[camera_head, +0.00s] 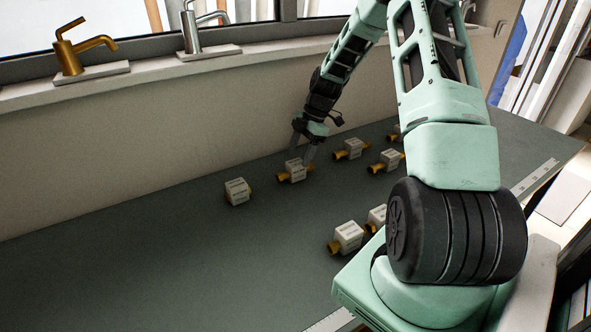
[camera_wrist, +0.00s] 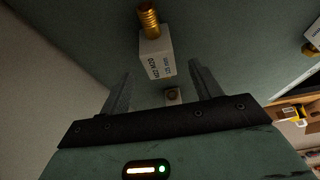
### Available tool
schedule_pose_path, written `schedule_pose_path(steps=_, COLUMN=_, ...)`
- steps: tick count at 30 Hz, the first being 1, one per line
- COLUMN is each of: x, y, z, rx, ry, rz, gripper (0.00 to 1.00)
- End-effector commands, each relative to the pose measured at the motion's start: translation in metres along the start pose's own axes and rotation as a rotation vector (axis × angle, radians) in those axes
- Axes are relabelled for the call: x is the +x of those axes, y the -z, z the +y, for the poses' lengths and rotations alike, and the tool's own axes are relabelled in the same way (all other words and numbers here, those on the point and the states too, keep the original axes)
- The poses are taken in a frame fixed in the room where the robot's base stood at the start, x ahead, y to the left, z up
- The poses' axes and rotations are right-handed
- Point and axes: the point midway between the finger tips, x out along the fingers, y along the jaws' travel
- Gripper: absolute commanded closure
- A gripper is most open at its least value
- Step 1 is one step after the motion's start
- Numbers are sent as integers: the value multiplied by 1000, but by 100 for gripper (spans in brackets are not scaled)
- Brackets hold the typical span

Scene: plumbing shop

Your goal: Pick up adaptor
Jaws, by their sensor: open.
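The adaptors are white labelled blocks with brass threaded ends. One adaptor (camera_head: 293,171) lies on the dark table right below my gripper (camera_head: 304,155). In the wrist view, a white block with printed text and a brass threaded end (camera_wrist: 157,52) lies just beyond and between the fingertips of my gripper (camera_wrist: 160,68). The fingers are apart, with nothing held. A small pale piece with a round dark centre (camera_wrist: 172,96) shows between the finger bases; I cannot tell what it is.
Another adaptor (camera_head: 237,191) lies to the left, others (camera_head: 350,149) (camera_head: 386,160) to the right, and one nearer (camera_head: 346,237). A wall and sill with a brass tap (camera_head: 78,50) and a chrome tap (camera_head: 193,30) rise behind. The left of the table is clear.

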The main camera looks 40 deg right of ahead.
Motion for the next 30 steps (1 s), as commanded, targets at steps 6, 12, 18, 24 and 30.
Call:
schedule_pose_path(steps=6, x=31, y=1, z=-1, rx=-1, ry=6, rz=2, gripper=36)
schedule_pose_path(steps=12, x=46, y=-1, z=0, rx=0, ry=1, rz=0, gripper=36)
schedule_pose_path(steps=18, x=46, y=-1, z=0, rx=0, ry=1, rz=0, gripper=39)
schedule_pose_path(steps=24, x=46, y=-1, z=0, rx=0, ry=1, rz=0, gripper=89)
schedule_pose_path(steps=30, x=46, y=-1, z=0, rx=0, ry=1, rz=0, gripper=88)
